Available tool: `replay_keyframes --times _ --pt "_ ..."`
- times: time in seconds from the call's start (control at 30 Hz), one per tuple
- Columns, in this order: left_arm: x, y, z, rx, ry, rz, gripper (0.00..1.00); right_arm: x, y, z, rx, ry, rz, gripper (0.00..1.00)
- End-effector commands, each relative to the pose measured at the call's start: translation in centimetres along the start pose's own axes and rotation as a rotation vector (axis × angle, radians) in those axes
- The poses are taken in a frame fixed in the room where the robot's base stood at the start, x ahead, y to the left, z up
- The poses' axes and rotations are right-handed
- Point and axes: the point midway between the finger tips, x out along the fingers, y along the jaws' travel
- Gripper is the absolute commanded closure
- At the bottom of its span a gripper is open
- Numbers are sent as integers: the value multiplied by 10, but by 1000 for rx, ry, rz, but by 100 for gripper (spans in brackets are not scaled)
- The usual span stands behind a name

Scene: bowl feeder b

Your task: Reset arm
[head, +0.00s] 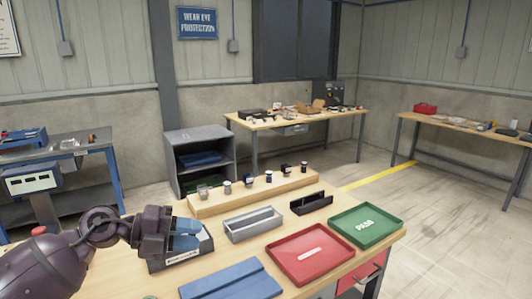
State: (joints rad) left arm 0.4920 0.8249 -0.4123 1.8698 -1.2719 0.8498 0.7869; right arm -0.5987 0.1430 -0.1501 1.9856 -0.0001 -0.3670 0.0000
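My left arm comes in from the lower left. My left gripper (186,235) is over a grey bin (183,260) at the left of the near wooden table (376,250). Blue-grey pieces show at its end; I cannot tell whether they are its fingers or something in the bin, nor whether the gripper is open or shut. It hides much of that bin. My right gripper is not in view.
On the table are a grey tray (253,226), a black holder (311,204), a red tray (335,262), a green PASS tray (347,218) and a blue mat (232,283). Several small jars stand on a raised wooden shelf (254,192) behind. Other benches stand farther back.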

Motion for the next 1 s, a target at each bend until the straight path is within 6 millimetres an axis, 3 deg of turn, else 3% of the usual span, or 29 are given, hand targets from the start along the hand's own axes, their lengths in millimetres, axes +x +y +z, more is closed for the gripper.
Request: replay_keyframes --times 0.2,0.47,0.57,0.77,1.0 --pt "5 -14 -19 -147 -127 -403 71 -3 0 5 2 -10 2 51" --pt "-27 -2 -16 -415 -418 -767 71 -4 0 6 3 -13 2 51" --pt "-45 15 -14 -541 -558 -861 71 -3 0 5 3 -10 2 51" --pt "-80 70 -18 -829 -864 -960 71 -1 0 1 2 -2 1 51" --pt "-113 158 -53 -1217 -1229 -908 71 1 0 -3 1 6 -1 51"
